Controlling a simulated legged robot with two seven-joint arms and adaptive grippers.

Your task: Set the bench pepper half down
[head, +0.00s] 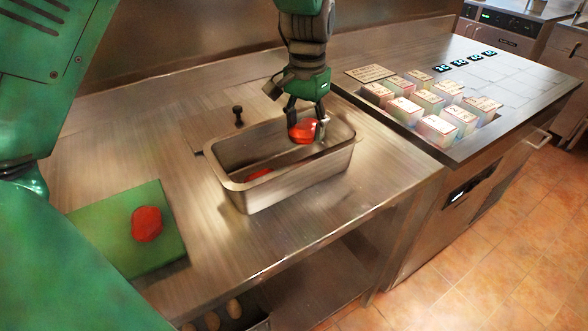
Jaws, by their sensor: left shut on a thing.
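My left gripper (306,117) comes down from the top of the head view and is shut on a red pepper half (302,131). It holds the pepper half at the right end of a deep steel pan (294,184), about at rim level. Whether the pepper touches the pan cannot be told. Another red piece (259,174) lies inside the pan toward the left, partly hidden by the near wall. A further red pepper half (147,224) lies on a green board (105,238) at the left. My right gripper is not in view.
The steel bench (215,270) is clear between board and pan. A plate with a small black knob (238,113) sits behind the pan. Several labelled blocks (437,128) stand on the counter at right. Small dark displays (459,62) lie behind them.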

